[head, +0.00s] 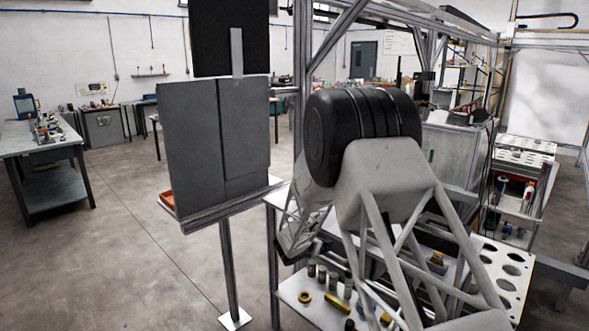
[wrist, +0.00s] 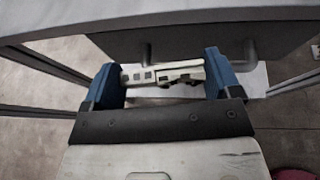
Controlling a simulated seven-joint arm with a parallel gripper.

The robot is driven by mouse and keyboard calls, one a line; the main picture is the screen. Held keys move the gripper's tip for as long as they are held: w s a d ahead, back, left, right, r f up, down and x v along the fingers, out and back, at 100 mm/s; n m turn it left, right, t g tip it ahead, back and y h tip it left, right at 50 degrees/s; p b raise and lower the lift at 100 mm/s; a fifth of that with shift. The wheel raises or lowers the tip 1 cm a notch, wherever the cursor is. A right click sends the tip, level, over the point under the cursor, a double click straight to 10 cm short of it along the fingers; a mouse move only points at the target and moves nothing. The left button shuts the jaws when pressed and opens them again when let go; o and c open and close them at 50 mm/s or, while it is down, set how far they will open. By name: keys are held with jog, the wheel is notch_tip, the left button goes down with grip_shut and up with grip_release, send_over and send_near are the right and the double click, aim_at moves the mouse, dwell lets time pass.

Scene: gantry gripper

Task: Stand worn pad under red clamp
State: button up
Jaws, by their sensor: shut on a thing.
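My gripper (wrist: 163,76) shows in the wrist view as two blue fingers. It is shut on a pale, blocky piece (wrist: 165,74) with dark square marks, lying crosswise between the fingers. I cannot tell whether this piece is the worn pad. In the head view my own arm covers the middle, and the gripper and what it holds cannot be made out there. An orange-red edge (head: 167,201) shows at the lower left of the grey board. A red rounded thing (wrist: 294,174) is cut off at the lower right of the wrist view. I cannot identify either as the red clamp.
A grey panelled board (head: 200,140) stands on a post left of my arm. A grey surface (wrist: 200,37) spans the upper wrist view, close beyond the fingers. A low shelf (head: 300,288) holds small bottles and a yellow ring. Open floor (head: 110,240) lies to the left.

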notch_tip(320, 180, down, 8)
jog(key=s+a+r, duration=0.1)
jog(key=s+a, duration=0.1)
jog(key=s+d+f+m+g+h, duration=0.1)
jog(key=s+d+f, duration=0.1)
jog(key=d+f, duration=0.7)
jog(key=s+d+f+m+g+h, duration=0.1)
jog(key=s+d+f, duration=0.2)
jog(key=d+f, duration=0.5)
jog(key=shift+d+f+m, duration=0.4)
jog(key=shift+f, duration=0.2)
jog(key=shift+g, duration=0.3)
jog(key=shift+a, duration=0.1)
jog(key=a+n+t+y, duration=0.3)
jog(key=a+n, duration=0.1)
jog(key=a, duration=0.3)
jog(key=shift+n+t+y, duration=0.3)
jog(key=shift+y, duration=0.1)
jog(key=shift+w+d, duration=0.1)
